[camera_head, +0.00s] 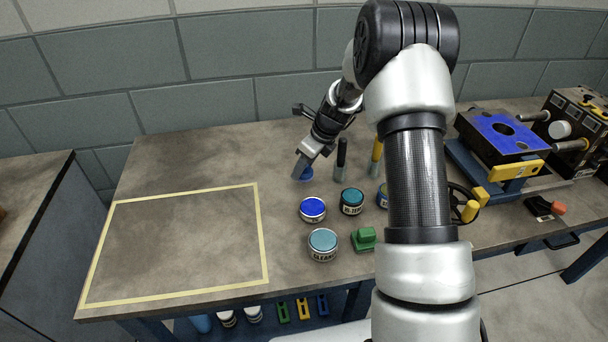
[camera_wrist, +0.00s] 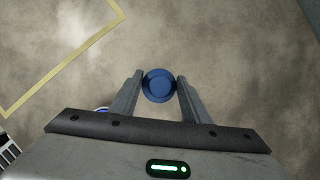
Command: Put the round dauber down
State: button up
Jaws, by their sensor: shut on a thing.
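The round dauber (camera_wrist: 159,86) is a blue, round piece seen from above between my two fingertips in the wrist view. In the head view the dauber (camera_head: 306,174) shows as a small blue patch below the fingers, partly hidden by them. My gripper (camera_head: 301,166) is shut on it and points down at the grey bench top (camera_head: 215,155), behind the blue-topped tin. Whether the dauber touches the bench or hangs just above it, I cannot tell. The wrist view also shows my gripper (camera_wrist: 157,90), with a finger at each side of the dauber.
In front stand a blue-topped tin (camera_head: 313,209), two teal-topped tins (camera_head: 352,202) (camera_head: 323,243) and a green block (camera_head: 364,239). A black upright tool (camera_head: 342,156) and yellow-handled one (camera_head: 377,155) stand right. A yellow tape outline (camera_head: 262,225) encloses bare bench at left. A blue-plated mould (camera_head: 502,133) is far right.

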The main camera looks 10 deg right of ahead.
aim_at(304, 174)
jog(key=shift+f, duration=1.2)
jog(key=shift+f+b, duration=0.3)
jog(key=shift+f, duration=0.15)
jog(key=o, duration=1.1)
jog(key=shift+r, duration=0.1)
